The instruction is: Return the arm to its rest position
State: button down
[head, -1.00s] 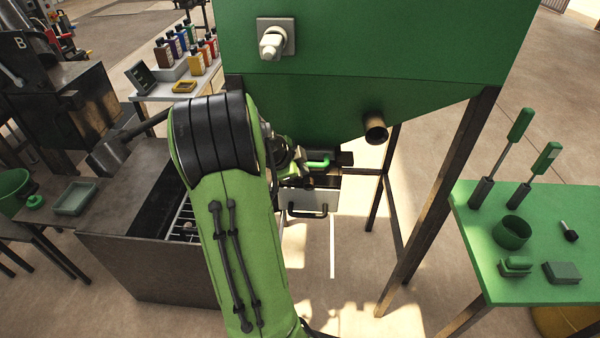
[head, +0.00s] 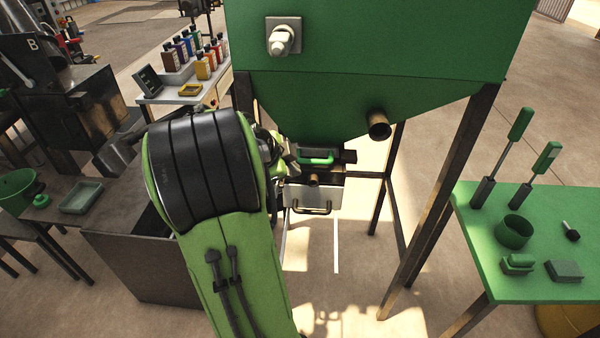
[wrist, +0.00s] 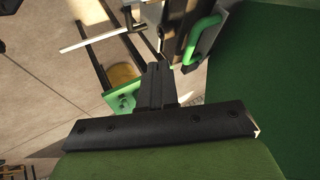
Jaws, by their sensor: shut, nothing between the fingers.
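My green and black arm (head: 205,175) rises through the middle of the head view. Its end is mostly hidden behind its own bulky joint. My gripper (wrist: 155,75) shows in the wrist view as two dark fingers closed together with nothing between them. A green handle (head: 317,157) sits under the green hopper (head: 340,105). The handle also shows in the wrist view (wrist: 203,38), above and right of the fingertips and apart from them.
A pale box with a handle (head: 312,195) is below the hopper outlet. Dark hopper legs (head: 440,205) stand to the right. A green table (head: 550,220) with tools is at far right. A dark bench (head: 125,190) and a table with bottles (head: 170,97) are on the left.

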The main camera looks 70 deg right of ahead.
jog(key=v, duration=0.3)
jog(key=shift+a+f, duration=0.1)
dwell(0.4)
